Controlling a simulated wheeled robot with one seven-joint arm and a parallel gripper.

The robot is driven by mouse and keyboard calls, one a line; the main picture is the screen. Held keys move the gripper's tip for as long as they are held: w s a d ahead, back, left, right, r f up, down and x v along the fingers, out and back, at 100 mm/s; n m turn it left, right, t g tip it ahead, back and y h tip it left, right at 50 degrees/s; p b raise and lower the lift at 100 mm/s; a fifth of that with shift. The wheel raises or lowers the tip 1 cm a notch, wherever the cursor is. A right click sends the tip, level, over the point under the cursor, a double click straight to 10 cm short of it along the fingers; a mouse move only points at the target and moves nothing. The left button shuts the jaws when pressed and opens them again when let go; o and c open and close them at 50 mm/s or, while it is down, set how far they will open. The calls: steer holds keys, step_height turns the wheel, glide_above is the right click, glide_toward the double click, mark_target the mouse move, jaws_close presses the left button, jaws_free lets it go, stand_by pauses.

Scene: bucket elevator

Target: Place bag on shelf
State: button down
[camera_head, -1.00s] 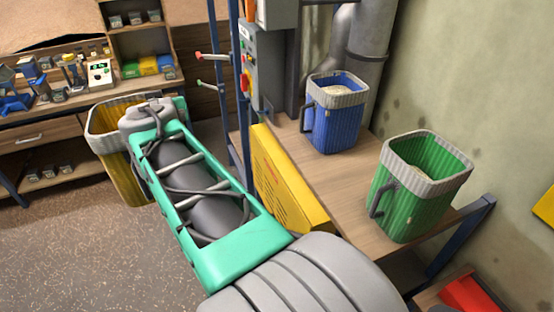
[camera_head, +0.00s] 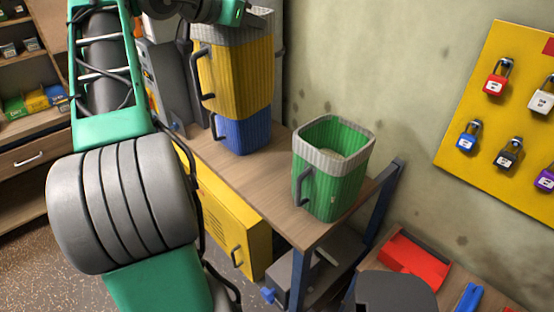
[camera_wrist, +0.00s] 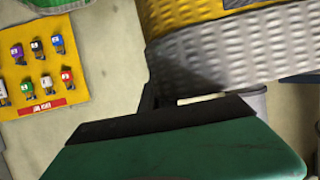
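The yellow bag (camera_head: 232,75), with a grey rim and dark handles, hangs upright from my gripper (camera_head: 225,12) at the top of the head view. It overlaps the blue bag (camera_head: 243,133) in the picture; the gap between them cannot be judged. In the wrist view, the yellow bag's grey rim (camera_wrist: 235,45) is close to my gripper. My fingertips are mostly hidden, but the raised bag shows the grip. The blue bag and a green bag (camera_head: 325,185) stand on the wooden shelf top (camera_head: 255,182).
A yellow board with padlocks (camera_head: 505,120) is on the wall at right. A red tray (camera_head: 415,258) lies at the lower right. A grey control box (camera_head: 165,85) stands behind my arm. Bare shelf top shows between the blue and green bags.

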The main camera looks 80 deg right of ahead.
mark_target(271, 20)
steer(key=s, duration=0.2)
steer(key=s+m+g, duration=0.1)
steer(key=s, duration=0.1)
steer(key=shift+a+r+g+y, duration=0.15)
steer(key=shift+r+g+y, duration=0.05)
steer(key=shift+g+y, duration=0.1)
step_height(271, 20, down, 26)
steer(key=s+m+b, duration=0.1)
steer(key=b, duration=0.4)
steer(key=shift+s+a+f+g, duration=0.2)
steer(key=shift+s+a+g, duration=0.05)
steer(key=shift+g, duration=0.05)
steer(key=shift+f, duration=0.25)
steer(key=c, duration=1.6)
jaws_free()
steer(key=shift+c, duration=0.2)
